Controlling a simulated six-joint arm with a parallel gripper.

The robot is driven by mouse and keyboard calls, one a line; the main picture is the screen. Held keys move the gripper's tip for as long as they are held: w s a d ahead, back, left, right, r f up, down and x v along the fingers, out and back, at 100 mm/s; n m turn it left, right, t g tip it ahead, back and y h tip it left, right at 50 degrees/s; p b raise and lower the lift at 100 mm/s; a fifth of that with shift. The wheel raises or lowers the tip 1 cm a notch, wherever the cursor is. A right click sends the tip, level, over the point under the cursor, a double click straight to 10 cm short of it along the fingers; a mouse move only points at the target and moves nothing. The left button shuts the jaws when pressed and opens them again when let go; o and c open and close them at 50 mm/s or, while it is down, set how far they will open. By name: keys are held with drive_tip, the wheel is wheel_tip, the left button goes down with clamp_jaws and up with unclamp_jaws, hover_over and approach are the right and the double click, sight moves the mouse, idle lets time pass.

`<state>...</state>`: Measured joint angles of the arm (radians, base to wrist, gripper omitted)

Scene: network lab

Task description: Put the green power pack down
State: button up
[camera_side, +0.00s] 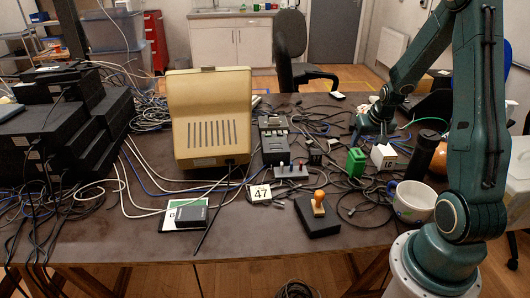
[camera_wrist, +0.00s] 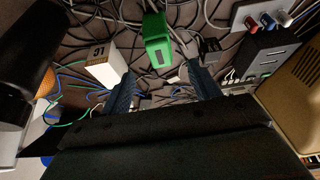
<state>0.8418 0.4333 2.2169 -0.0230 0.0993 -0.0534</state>
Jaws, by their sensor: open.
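The green power pack (camera_side: 356,162) stands on the dark table, right of the middle in the side view. In the wrist view the green power pack (camera_wrist: 158,42) is at the top middle, beyond my fingertips. My gripper (camera_side: 372,132) is behind the pack and above the table in the side view. In the wrist view my gripper (camera_wrist: 160,72) has its two fingers well apart, with nothing held between them. The pack appears clear of both fingers.
A white box (camera_side: 383,156) stands just right of the pack, with a dark cylinder (camera_side: 423,154) and a mug (camera_side: 413,201) further right. Loose cables cover much of the table around the pack.

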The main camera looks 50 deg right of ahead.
drive_tip(key=w+a+r+n+t+y, duration=0.15)
drive_tip(key=a+r+n, duration=0.25)
drive_tip(key=a+r, duration=1.25)
drive_tip(key=s+a+r+n+y, duration=0.1)
drive_tip(key=s+a+r+n, duration=0.1)
drive_tip(key=s+a, duration=0.4)
drive_tip(key=s+a+r+n, duration=0.2)
drive_tip(key=s+a, duration=0.4)
drive_tip(key=a, duration=0.3)
drive_tip(key=shift+s+r+n+t+y, duration=0.3)
drive_tip(key=shift+s+n+t+y, duration=0.1)
drive_tip(key=shift+n+t, duration=0.1)
